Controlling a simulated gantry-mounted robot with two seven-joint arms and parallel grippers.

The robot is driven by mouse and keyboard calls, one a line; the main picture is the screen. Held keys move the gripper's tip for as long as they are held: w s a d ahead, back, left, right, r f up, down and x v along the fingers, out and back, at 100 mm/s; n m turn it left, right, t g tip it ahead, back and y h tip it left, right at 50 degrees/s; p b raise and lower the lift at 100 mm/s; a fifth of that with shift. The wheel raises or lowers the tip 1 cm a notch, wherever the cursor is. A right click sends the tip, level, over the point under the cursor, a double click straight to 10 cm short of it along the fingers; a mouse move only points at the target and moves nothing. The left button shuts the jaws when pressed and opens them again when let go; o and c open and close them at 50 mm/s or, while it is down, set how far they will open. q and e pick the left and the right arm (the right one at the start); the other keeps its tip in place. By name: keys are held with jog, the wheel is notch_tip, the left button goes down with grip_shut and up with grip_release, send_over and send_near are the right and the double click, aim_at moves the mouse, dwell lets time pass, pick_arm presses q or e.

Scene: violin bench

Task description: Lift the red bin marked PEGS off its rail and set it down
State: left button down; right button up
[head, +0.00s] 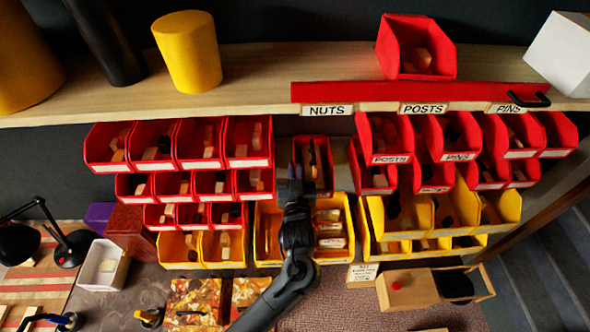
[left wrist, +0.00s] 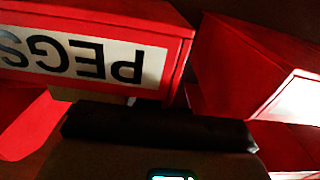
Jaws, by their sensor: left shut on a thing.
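The red PEGS bin (head: 321,186) is in the middle of the rack, under the NUTS sign, with dark and pale pieces inside. Its label cannot be read in the head view. In the left wrist view, the white label on the PEGS bin (left wrist: 95,55) shows upside down. My left gripper (head: 296,175) comes up from below and is shut on the front of this bin. In the left wrist view, the dark gripper (left wrist: 158,125) lies against the bin below the label; the exact grip is partly hidden. My right gripper is not in view.
Red bins (head: 248,160) stand close on the left, with more red bins (head: 385,150) on the right. A yellow bin (head: 345,245) sits below, behind my arm. The wooden shelf (head: 275,70) above has a bare stretch. A cluttered bench (head: 150,285) lies lower left.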

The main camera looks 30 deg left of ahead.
pick_arm(q)
jog(key=shift+r, duration=0.1)
dwell(0.3)
jog(key=shift+r+p, duration=0.5)
jog(key=shift+p, duration=0.1)
jog(key=shift+r+p, duration=0.3)
dwell(0.6)
jog(key=shift+s+d, duration=0.15)
jog(key=shift+s, duration=0.1)
dwell(0.6)
jog(key=shift+s+d+p, duration=0.25)
jog(key=shift+s+p, duration=0.25)
jog(key=shift+p, duration=0.05)
jog(key=shift+s+d+p, duration=0.3)
jog(key=shift+s+p, duration=0.1)
jog(key=shift+s, duration=0.15)
dwell(0.5)
dwell(0.5)
